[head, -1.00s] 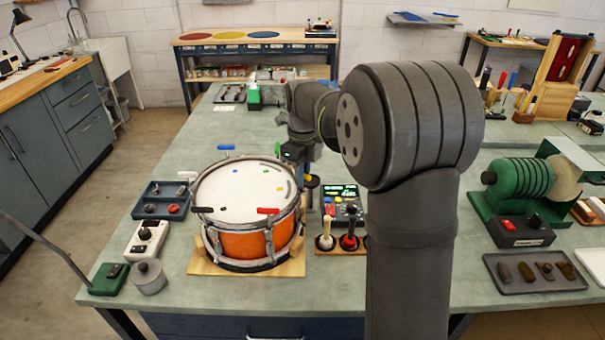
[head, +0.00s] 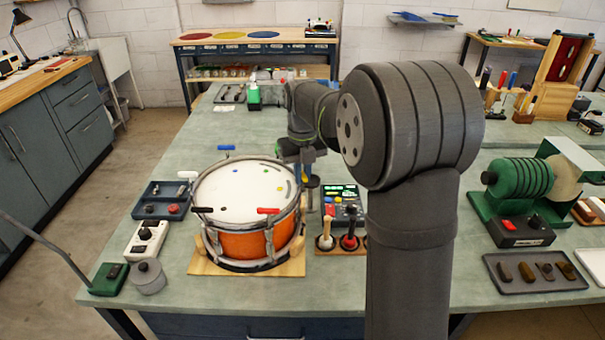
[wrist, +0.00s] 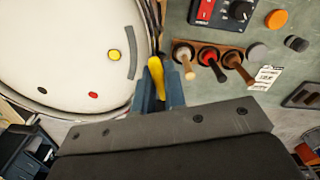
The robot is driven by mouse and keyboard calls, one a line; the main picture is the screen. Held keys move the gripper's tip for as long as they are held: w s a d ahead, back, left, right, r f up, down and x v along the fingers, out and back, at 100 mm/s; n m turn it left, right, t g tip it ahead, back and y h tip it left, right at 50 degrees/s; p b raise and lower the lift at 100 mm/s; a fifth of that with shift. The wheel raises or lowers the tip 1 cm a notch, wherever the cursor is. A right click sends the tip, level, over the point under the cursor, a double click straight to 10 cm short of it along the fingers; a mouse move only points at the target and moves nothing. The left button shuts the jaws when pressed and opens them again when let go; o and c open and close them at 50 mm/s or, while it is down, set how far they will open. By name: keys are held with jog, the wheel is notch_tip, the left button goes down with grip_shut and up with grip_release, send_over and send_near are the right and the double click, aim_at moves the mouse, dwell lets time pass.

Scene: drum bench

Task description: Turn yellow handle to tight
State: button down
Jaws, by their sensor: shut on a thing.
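The orange drum (head: 243,243) with a white head (head: 235,195) stands on a wooden board in the head view. The yellow handle (wrist: 156,75) shows at the drum's rim in the wrist view, next to a grey arc mark (wrist: 132,52) and a yellow dot (wrist: 114,56) on the head. My gripper (wrist: 160,92) is shut on the yellow handle, with a blue-grey finger on each side. In the head view my gripper (head: 308,172) is at the drum's right rear rim and hides the handle there.
Blue (head: 226,148), white (head: 187,175), black (head: 202,210) and red (head: 268,211) handles stand around the rim. A rack of knobbed tools (head: 340,247) and a control panel (head: 343,205) are close on the right. A tray (head: 162,200) lies left.

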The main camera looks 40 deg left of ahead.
jog(key=shift+r, duration=0.1)
jog(key=c, duration=1.5)
grip_release()
notch_tip(320, 180, up, 17)
jog(key=shift+r, duration=0.2)
